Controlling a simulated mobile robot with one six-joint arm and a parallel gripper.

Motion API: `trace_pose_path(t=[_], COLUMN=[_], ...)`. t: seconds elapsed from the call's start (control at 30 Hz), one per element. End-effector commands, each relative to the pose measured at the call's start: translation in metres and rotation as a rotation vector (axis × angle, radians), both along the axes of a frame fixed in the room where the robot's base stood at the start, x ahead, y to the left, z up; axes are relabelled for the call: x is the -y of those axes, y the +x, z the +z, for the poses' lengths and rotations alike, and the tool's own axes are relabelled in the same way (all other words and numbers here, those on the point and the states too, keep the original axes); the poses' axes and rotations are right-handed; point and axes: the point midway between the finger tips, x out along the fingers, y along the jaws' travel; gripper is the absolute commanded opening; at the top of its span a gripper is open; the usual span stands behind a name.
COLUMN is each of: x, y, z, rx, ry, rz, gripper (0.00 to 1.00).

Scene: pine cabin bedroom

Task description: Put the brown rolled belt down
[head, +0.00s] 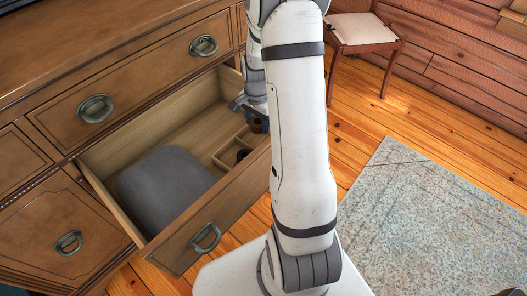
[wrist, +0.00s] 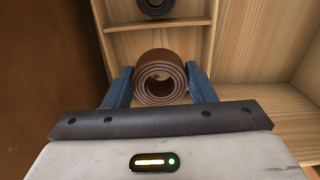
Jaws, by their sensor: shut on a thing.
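The brown rolled belt (wrist: 160,78) is a spiral coil seen end-on in the wrist view. My gripper (wrist: 160,85) is shut on it, with one blue finger on each side. In the head view my gripper (head: 255,116) is over the right end of the open drawer (head: 208,222), by its small wooden compartments. There the belt is mostly hidden by the fingers and my arm. In the wrist view the belt appears over a wooden compartment; I cannot tell whether it touches the compartment floor.
A dark rolled belt (wrist: 156,7) lies in the neighbouring compartment; it also shows in the head view (head: 242,155). A grey folded cloth (head: 166,184) fills the drawer's left part. Bare drawer floor (head: 185,128) lies behind it. A chair (head: 362,30) and rug (head: 430,215) are to the right.

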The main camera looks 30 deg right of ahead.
Motion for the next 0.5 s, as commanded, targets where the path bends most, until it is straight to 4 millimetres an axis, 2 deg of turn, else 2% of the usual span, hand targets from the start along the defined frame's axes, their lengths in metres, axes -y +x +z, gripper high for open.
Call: trace_pose_path(t=[0.17, 0.4, 0.5], x=[0.002, 0.002, 0.002], y=[-0.002, -0.002, -0.001], z=[-0.019, -0.063, -0.071], rx=[-0.003, -0.003, -0.002], ry=[0.001, 0.001, 0.001], rz=[-0.015, -0.014, -0.014], gripper=[0.23, 0.23, 0.23])
